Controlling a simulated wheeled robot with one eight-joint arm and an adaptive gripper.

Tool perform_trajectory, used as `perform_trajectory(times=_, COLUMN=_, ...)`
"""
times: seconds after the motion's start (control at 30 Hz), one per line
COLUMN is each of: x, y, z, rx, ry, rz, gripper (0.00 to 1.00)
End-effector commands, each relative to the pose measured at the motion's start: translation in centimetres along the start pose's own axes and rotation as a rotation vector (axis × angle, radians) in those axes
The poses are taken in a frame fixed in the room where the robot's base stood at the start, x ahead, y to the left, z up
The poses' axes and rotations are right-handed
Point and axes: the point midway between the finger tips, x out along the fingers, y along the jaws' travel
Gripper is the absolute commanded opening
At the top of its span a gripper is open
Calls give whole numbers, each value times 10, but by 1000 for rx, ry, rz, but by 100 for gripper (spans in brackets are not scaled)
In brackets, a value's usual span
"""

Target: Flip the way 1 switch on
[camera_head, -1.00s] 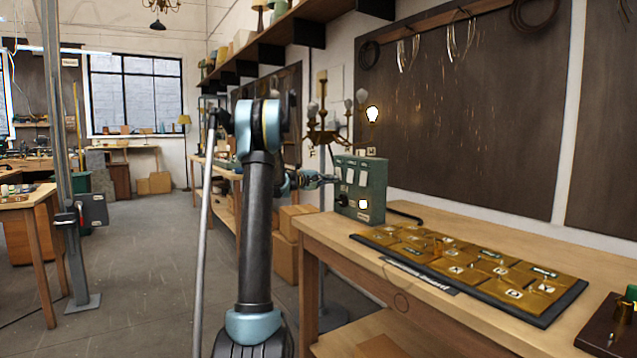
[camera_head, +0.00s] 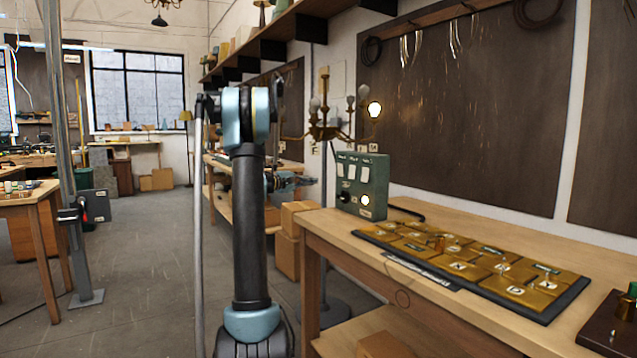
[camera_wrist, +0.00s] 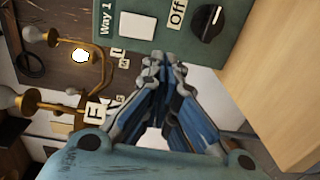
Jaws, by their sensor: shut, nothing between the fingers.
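The green control box (camera_head: 372,187) stands at the far left end of the bench, with a row of white switches, a dark knob and a lit white light. In the wrist view the Way 1 label (camera_wrist: 105,18) lies beside a white switch plate (camera_wrist: 137,25). An Off label (camera_wrist: 178,13) and the black knob (camera_wrist: 207,22) lie to its right. I cannot tell which way the switch is tipped. My gripper (camera_wrist: 163,62) is shut and empty, its tips near the box's edge in the picture. In the head view my gripper (camera_head: 308,181) is left of the box, apart from it.
A brass lamp (camera_head: 322,128) with several arms stands behind the box; its right bulb (camera_head: 374,109) is lit. A dark tray (camera_head: 548,314) with brass plates covers much of the bench (camera_head: 345,236). Cardboard boxes (camera_head: 290,255) stand on the left.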

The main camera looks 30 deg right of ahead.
Motion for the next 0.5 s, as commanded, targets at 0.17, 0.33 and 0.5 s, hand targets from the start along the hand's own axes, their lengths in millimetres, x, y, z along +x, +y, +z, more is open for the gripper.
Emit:
perform_trajectory(times=0.17, x=-17, y=-3, z=0, rx=0, ry=1, rz=0, gripper=0)
perform_trajectory(times=0.33, x=-22, y=-3, z=1, rx=0, ry=-1, rz=0, gripper=0)
perform_trajectory(times=0.5, x=-21, y=-3, z=1, rx=0, ry=-1, rz=0, gripper=0)
